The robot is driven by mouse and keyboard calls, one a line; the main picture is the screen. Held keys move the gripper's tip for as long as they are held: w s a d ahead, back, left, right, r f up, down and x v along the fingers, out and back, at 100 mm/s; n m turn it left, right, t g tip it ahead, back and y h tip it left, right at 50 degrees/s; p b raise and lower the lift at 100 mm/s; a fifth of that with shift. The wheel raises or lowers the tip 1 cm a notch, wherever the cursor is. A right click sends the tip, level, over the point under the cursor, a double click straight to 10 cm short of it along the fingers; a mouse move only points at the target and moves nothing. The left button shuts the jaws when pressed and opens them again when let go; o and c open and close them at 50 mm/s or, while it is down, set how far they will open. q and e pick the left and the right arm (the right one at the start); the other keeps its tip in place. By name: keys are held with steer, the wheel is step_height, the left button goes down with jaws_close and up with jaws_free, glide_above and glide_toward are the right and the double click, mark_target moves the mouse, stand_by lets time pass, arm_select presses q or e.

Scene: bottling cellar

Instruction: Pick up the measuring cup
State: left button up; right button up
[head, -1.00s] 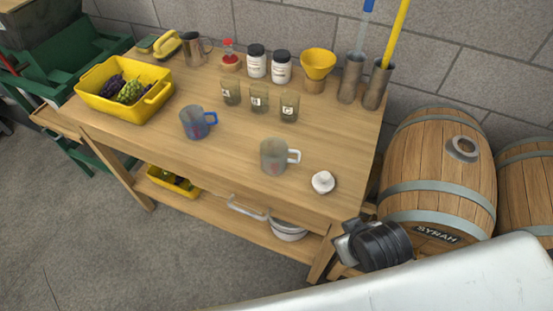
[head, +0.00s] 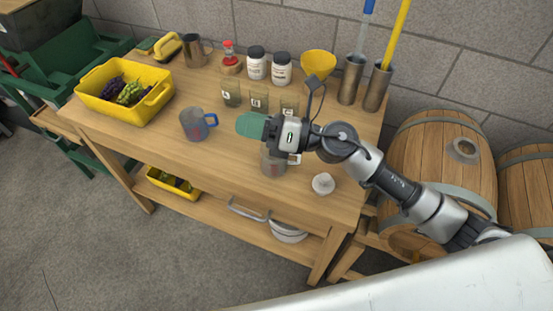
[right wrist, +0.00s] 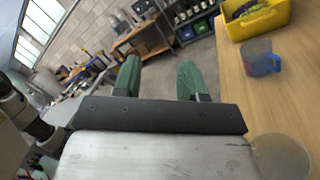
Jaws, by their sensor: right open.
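Two translucent cups with handles stand upright on the wooden table (head: 130,130). One has a blue handle (head: 193,126); it also shows at the upper right of the right wrist view (right wrist: 259,60). The other, a greyish cup (head: 271,166) with a white handle, is partly hidden behind my right gripper and arm in the head view. A round translucent rim (right wrist: 282,157) at the lower right of the right wrist view looks like this cup. My right gripper (head: 250,125), with green fingers, is open and empty above the table, between the two cups in the picture. My left gripper is out of view.
Three small lettered glasses (head: 231,93) stand behind the gripper. A yellow grape crate (head: 150,108) is at the left; jars (head: 256,62), a yellow funnel (head: 318,63) and metal cylinders (head: 352,80) line the back. A white knob-like item (head: 323,183) lies near the right front.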

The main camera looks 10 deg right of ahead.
step_height(320, 180, down, 5)
steer(key=w+d+n+g+h, duration=0.1)
steer(key=d+n+g+h, duration=0.2)
steer(key=n+g+h, duration=0.3)
steer(key=n+h, duration=0.5)
steer(key=h, duration=0.3)
glide_toward(299, 160)
steer(key=w+d, duration=0.1)
steer(key=w, duration=0.1)
steer(key=shift+g, duration=0.3)
steer(key=x, duration=0.2)
steer(key=p+x, duration=0.1)
steer(key=x, duration=0.2)
steer(key=shift+s, duration=0.2)
steer(key=shift+y, duration=0.3)
steer(key=x, duration=0.1)
steer(key=p+x, duration=0.1)
steer(key=x, duration=0.1)
steer(key=p+x, duration=0.1)
steer(key=shift+s+a+f, duration=0.25)
steer(key=shift+a, duration=0.2)
steer(key=shift+f, duration=0.25)
jaws_close()
